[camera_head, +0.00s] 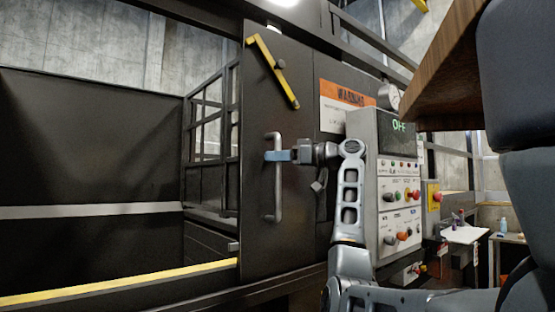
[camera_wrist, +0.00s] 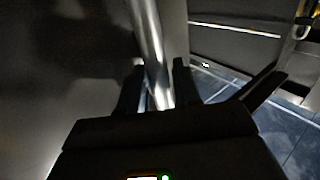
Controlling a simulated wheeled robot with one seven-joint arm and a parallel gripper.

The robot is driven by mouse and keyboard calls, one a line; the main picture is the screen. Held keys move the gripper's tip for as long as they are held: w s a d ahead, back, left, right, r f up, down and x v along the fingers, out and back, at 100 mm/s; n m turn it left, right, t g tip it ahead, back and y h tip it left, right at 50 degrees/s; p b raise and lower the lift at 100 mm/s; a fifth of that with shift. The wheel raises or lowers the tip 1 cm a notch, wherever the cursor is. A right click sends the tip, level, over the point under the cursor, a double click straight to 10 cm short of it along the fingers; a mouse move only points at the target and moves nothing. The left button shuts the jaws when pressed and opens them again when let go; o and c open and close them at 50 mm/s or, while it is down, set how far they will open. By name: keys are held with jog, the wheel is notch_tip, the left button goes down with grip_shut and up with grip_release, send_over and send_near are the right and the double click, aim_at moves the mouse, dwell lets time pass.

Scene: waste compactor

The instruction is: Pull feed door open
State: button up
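The feed door (camera_head: 258,110) is a tall dark metal panel in the middle of the head view, with a vertical silver bar handle (camera_head: 278,205). Whether the door stands ajar is hard to tell. My gripper (camera_head: 277,156) reaches in from the right at the handle's mid-height. In the wrist view, the handle (camera_wrist: 148,30) runs down between the two dark fingers of my gripper (camera_wrist: 158,88). Whether both fingers press on the bar is too dark to tell. A yellow lever (camera_head: 272,70) slants across the upper part of the door.
A control panel (camera_head: 395,205) with a screen reading OFF and several buttons stands right of the door, close to my arm. A gauge (camera_head: 389,97) and an orange warning sign (camera_head: 346,94) are above. A yellow-edged rail (camera_head: 120,281) runs low at the left.

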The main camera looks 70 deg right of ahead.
jog(key=shift+o, duration=0.9)
jog(key=shift+f, duration=0.1)
jog(key=s+b, duration=0.2)
jog(key=s, duration=0.5)
jog(key=shift+s, duration=0.4)
